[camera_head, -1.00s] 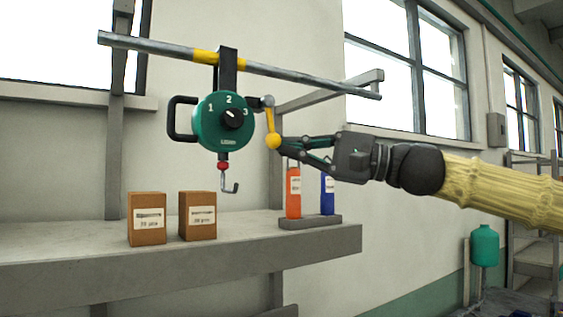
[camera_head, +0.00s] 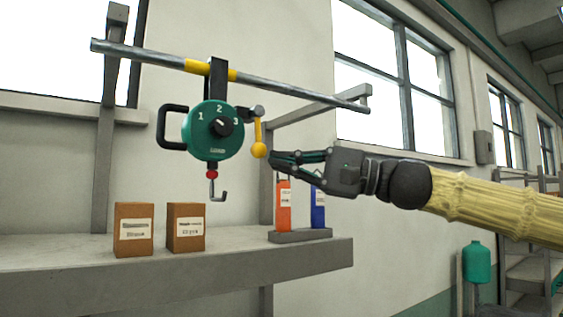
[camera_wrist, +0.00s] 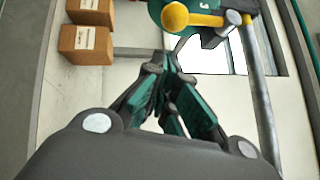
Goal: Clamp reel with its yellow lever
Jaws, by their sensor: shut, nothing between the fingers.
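The green reel (camera_head: 208,132) hangs by a black bracket from the grey rail (camera_head: 290,87), at the yellow band. It has a black handle at its left, a dial marked 1, 2, 3 and a hook below. Its yellow lever (camera_head: 258,140) hangs down at the reel's right, ball end lowest; it also shows in the wrist view (camera_wrist: 190,17). My gripper (camera_head: 272,157) is shut and empty, just right of and slightly below the lever's ball. A small gap seems to lie between them. In the wrist view, the fingertips (camera_wrist: 170,58) are together, below the lever.
Two brown boxes (camera_head: 134,230) (camera_head: 186,227) stand on the grey shelf (camera_head: 180,268). An orange bottle (camera_head: 284,208) and a blue bottle (camera_head: 318,207) stand in a grey holder below my gripper. A rail bracket (camera_head: 310,107) runs behind the lever.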

